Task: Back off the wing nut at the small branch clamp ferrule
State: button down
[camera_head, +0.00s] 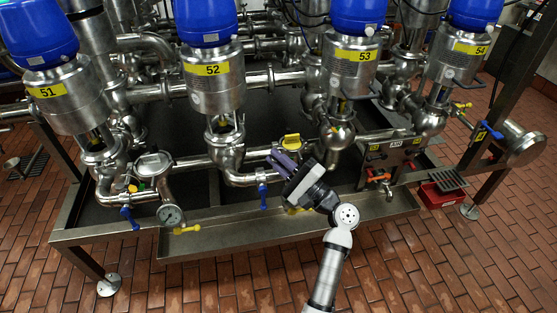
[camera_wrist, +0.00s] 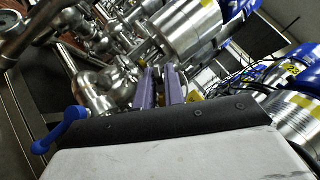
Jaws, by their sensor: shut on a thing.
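My gripper (camera_head: 284,163) is at the middle of the pipe rack, between valve 52 (camera_head: 210,85) and valve 53 (camera_head: 350,70), beside the lower piping. Its two purple fingers also show in the wrist view (camera_wrist: 161,80), pointing away from the camera at the pipework. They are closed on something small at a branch. I take it for the wing nut, but it is hidden between the fingertips and too small to make out. The clamp ferrule cannot be told apart from the surrounding steel fittings. A yellow part (camera_head: 291,142) stands just behind the fingers.
A blue handle (camera_head: 262,196) hangs left of my gripper; a blue handle also shows in the wrist view (camera_wrist: 62,128). A labelled valve panel (camera_head: 397,149) is on the right. Brick floor (camera_head: 440,255) in front is clear.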

jog(key=shift+n+g, duration=0.3)
jog(key=shift+n, duration=0.1)
jog(key=n+g+h+p, duration=0.1)
jog(key=n+g+h, duration=0.1)
jog(key=n, duration=0.2)
jog(key=shift+g, duration=0.3)
jog(key=n+g+h+p, duration=0.1)
jog(key=n+h+p, duration=0.2)
jog(key=h, duration=0.1)
jog(key=n+h+p, duration=0.2)
jog(key=n+h, duration=0.1)
jog(key=h, duration=0.1)
jog(key=shift+f+g+p, duration=0.1)
jog(key=shift+g+p, duration=0.2)
jog(key=n+h+p, duration=0.1)
jog(key=h, duration=0.1)
jog(key=n+h, duration=0.1)
jog(key=h, duration=0.1)
jog(key=shift+d+f+n+t+h+p, duration=0.15)
jog(key=shift+f+n+t+h+p, duration=0.05)
jog(key=shift+n+t+h+p, duration=0.2)
jog(key=c, duration=1.6)
grip_release()
